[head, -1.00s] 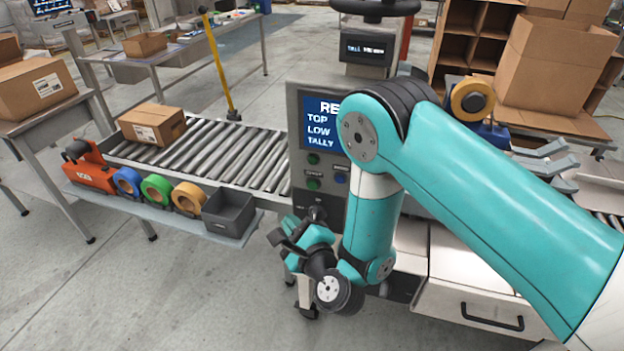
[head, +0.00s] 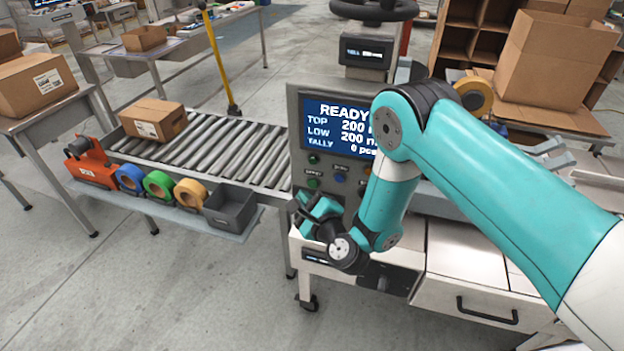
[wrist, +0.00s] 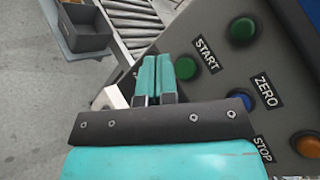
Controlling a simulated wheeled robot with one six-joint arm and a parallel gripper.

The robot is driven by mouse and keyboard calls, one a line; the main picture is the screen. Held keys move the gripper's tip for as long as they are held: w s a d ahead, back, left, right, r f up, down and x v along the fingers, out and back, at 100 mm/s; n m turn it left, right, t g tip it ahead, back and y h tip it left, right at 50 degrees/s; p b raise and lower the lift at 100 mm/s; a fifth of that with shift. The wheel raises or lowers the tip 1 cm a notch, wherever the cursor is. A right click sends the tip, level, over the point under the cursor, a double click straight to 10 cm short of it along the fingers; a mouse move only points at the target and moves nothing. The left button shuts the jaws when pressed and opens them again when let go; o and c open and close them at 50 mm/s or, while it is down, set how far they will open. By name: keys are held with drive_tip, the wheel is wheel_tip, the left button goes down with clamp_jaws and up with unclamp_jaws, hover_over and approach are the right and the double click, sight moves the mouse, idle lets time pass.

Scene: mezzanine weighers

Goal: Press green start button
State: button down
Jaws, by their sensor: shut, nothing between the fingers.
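The control panel (head: 298,125) carries a lit screen reading READY. The green start button (wrist: 186,67) sits beside the START label (wrist: 206,55) in the wrist view; it also shows low on the panel in the head view (head: 313,183). A second green round piece (wrist: 243,31) lies farther up the panel. My gripper (wrist: 155,62) is shut and empty, its two teal fingers side by side. The fingertips appear just left of the start button in the wrist view, and I see no contact. In the head view my gripper (head: 302,203) is in front of the panel's lower edge.
A blue button (wrist: 240,98) by the ZERO label and an orange round piece (wrist: 308,145) are close by. A roller conveyor (head: 215,147) with a carton (head: 153,121) stands left. A grey bin (head: 232,212) sits on the conveyor's side shelf.

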drive_tip(key=shift+w+d, duration=0.25)
drive_tip(key=shift+w, duration=0.4)
drive_tip(key=shift+w+r+p, duration=0.1)
drive_tip(key=shift+r+p, duration=0.05)
drive_tip(key=shift+p, duration=0.7)
idle(0.9)
drive_tip(key=shift+w+d+p, duration=0.15)
drive_tip(key=shift+w+p, duration=0.1)
drive_tip(key=shift+p, duration=0.6)
drive_tip(key=shift+s+f+b, duration=0.15)
drive_tip(key=shift+f+b, duration=0.1)
drive_tip(key=shift+b, duration=0.25)
drive_tip(key=shift+s+r+b, duration=0.15)
drive_tip(key=shift+s+b, duration=0.05)
drive_tip(key=shift+b, duration=0.1)
drive_tip(key=shift+s+a, duration=0.1)
drive_tip(key=shift+a, duration=0.1)
